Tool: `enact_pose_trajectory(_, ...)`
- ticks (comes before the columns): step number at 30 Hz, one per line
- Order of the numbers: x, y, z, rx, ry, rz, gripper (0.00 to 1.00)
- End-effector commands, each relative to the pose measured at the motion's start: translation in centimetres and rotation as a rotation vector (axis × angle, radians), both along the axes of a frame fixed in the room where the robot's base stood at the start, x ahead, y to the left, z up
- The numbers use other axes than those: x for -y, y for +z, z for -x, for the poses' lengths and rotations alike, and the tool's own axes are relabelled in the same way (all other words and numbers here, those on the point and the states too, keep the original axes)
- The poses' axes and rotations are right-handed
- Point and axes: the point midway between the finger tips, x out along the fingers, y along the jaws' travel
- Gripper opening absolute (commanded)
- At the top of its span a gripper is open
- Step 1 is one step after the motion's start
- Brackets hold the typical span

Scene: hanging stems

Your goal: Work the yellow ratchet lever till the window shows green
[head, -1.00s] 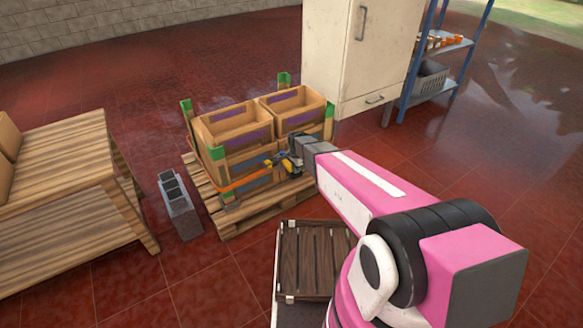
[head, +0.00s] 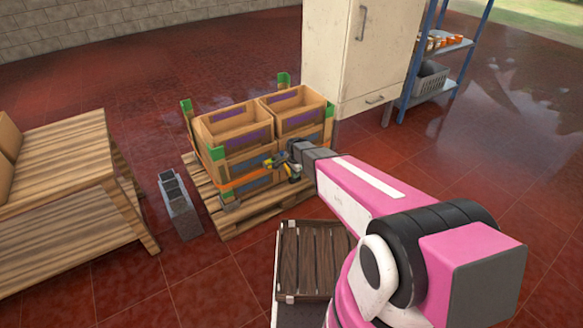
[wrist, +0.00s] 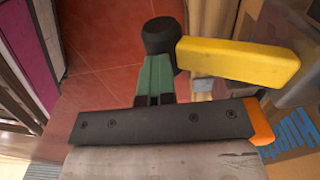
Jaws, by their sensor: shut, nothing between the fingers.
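The yellow ratchet lever (head: 275,160) is on the front of the strapped crate stack, near the orange strap (head: 234,185). In the wrist view the yellow lever (wrist: 240,60) runs to the right from a round black end (wrist: 160,37). My gripper (head: 293,172) is at the lever, in front of the crates. In the wrist view its green fingers (wrist: 155,78) are together and empty, close against the black end; whether they touch it I cannot tell. I cannot make out the indicator window or its colour in either view.
The crates (head: 232,150) stand on a wooden pallet (head: 250,222) with green corner pieces. A grey block (head: 178,207) and wooden table (head: 70,150) are to the left. A white cabinet (head: 350,60) and blue shelf (head: 440,55) are behind. A dark slatted crate (head: 312,262) is in front.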

Motion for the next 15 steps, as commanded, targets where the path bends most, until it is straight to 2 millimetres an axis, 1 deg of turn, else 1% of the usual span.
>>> enact_pose_trajectory(8, 0.0, 0.3, 0.0, 0.002, 0.0, -0.001, 0.0)
enact_pose_trajectory(15, 0.4, 2.2, 0.6, 0.002, 0.001, 0.0, 0.0)
